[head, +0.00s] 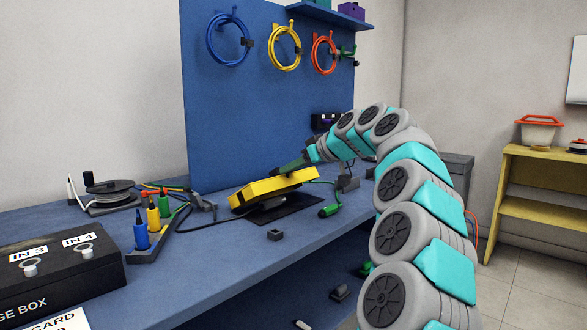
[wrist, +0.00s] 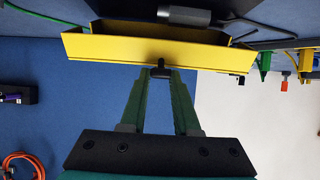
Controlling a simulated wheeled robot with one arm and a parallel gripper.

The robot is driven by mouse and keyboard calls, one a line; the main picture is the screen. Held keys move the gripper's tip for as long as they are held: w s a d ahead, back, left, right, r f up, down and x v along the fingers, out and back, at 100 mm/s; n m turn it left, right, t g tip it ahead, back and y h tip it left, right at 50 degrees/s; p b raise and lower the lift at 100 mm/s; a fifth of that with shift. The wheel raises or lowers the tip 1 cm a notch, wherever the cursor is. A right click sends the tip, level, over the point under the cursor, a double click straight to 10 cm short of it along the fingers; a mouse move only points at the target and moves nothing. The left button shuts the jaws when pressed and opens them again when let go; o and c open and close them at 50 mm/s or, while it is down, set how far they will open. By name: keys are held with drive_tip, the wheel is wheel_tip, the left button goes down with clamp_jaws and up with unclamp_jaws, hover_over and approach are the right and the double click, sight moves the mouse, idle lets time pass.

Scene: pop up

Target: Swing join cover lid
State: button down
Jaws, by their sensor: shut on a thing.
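The yellow cover lid (head: 270,186) is raised and tilted above a dark base plate (head: 290,212) on the blue bench. In the wrist view the lid (wrist: 145,47) spans the upper middle as a shallow open tray. My gripper (head: 282,170) reaches it from the back right in the head view. In the wrist view the green fingers of my gripper (wrist: 160,72) close on a small black knob (wrist: 160,63) at the lid's edge. A grey cable joint (wrist: 183,16) lies beyond the lid; the lid hides part of what is underneath.
A green plug (head: 329,211) lies right of the plate, and a small dark block (head: 275,235) in front. Blue, yellow and green connectors (head: 152,215) stand at left, near a cable reel (head: 110,194) and a black box (head: 60,275). A blue pegboard (head: 240,100) rises behind.

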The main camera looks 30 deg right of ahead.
drive_tip(key=shift+w+a+r+p, duration=0.3)
drive_tip(key=shift+w+r+p, duration=0.35)
drive_tip(key=shift+w+p, duration=0.15)
drive_tip(key=shift+w+a+r+p, duration=0.25)
drive_tip(key=shift+w+r+p, duration=0.4)
drive_tip(key=shift+w, duration=0.15)
drive_tip(key=shift+w+a+r+p, duration=0.2)
drive_tip(key=shift+w+r+p, duration=0.1)
drive_tip(key=shift+w+p, duration=0.2)
drive_tip(key=shift+w+a+r+p, duration=0.25)
drive_tip(key=shift+w+p, duration=0.25)
drive_tip(key=shift+w, duration=0.2)
drive_tip(key=shift+w+a+r+p, duration=0.15)
drive_tip(key=shift+w+a+p, duration=0.1)
drive_tip(key=shift+w+p, duration=0.35)
drive_tip(key=shift+w, duration=0.1)
